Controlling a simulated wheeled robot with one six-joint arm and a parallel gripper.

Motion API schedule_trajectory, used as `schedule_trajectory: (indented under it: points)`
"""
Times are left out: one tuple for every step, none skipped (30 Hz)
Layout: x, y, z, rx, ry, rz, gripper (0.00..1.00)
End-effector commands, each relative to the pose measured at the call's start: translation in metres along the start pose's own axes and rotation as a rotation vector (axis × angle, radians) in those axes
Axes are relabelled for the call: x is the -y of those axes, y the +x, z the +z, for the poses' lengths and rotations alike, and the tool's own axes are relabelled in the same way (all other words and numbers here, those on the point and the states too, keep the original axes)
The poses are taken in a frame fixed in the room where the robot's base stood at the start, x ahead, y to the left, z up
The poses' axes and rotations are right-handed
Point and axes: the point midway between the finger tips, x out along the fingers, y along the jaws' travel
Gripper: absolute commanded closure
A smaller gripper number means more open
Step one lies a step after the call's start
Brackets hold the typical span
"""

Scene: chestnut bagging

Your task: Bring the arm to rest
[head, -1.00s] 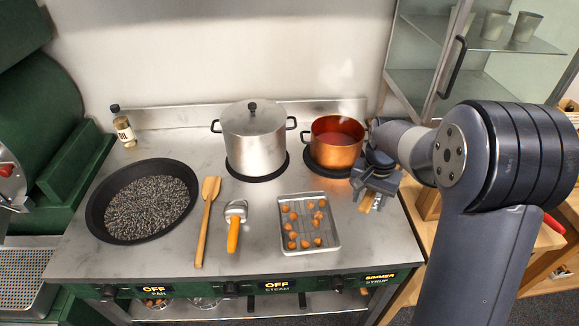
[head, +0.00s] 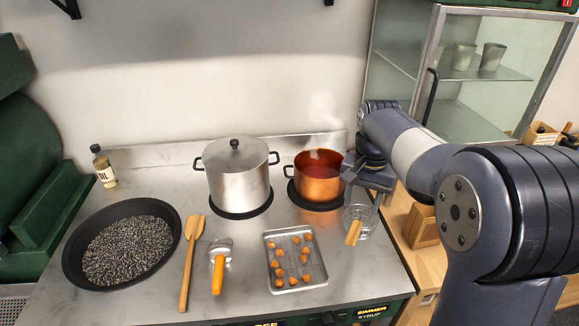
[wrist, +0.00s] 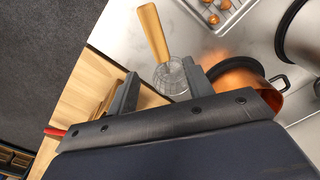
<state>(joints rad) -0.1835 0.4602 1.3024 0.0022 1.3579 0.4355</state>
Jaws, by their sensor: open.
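My gripper (wrist: 160,92) is open in the wrist view, with its two fingers apart and nothing held between them. In the head view my gripper (head: 368,180) hangs just right of the copper pot, partly hidden by my own wrist. A wire skimmer with a wooden handle (head: 353,232) rests on the counter below and in front of it. In the wrist view the skimmer's handle (wrist: 153,32) points away beyond the fingertips, and its wire basket shows between and past them.
The copper pot (head: 318,186) with red liquid stands close left of my gripper, steaming. A lidded steel pot (head: 238,176), a tray (head: 272,284) of chestnuts, a wooden spatula (head: 188,265) and a black pan (head: 70,265) occupy the counter. A glass-door cabinet (head: 437,45) stands behind right.

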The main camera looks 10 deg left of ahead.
Motion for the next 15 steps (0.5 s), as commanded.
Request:
schedule_trajectory:
  points:
    - [0.000,-0.001,0.000,0.000,0.000,0.000,0.51]
    - [0.000,-0.001,0.000,0.000,0.000,0.000,0.51]
    - [0.000,-0.001,0.000,0.000,0.000,0.000,0.51]
    - [0.000,-0.001,0.000,0.000,0.000,0.000,0.51]
    - [0.000,-0.001,0.000,0.000,0.000,0.000,0.51]
    - [0.000,0.000,0.000,0.000,0.000,0.000,0.51]
    - [0.000,0.000,0.000,0.000,0.000,0.000,0.51]
    - [0.000,0.000,0.000,0.000,0.000,0.000,0.51]
    - [0.000,0.001,0.000,0.000,0.000,0.000,0.51]
    - [0.000,0.002,0.000,0.001,0.000,0.000,0.51]
    - [0.000,0.004,0.000,0.001,0.000,0.000,0.51]
    - [0.000,0.007,0.000,0.002,0.000,0.001,0.51]
    - [0.000,0.010,0.000,0.003,0.000,0.001,0.51]
    - [0.000,0.013,0.000,0.003,0.000,0.001,0.51]
    - [0.000,0.019,0.000,0.003,0.000,0.001,0.51]
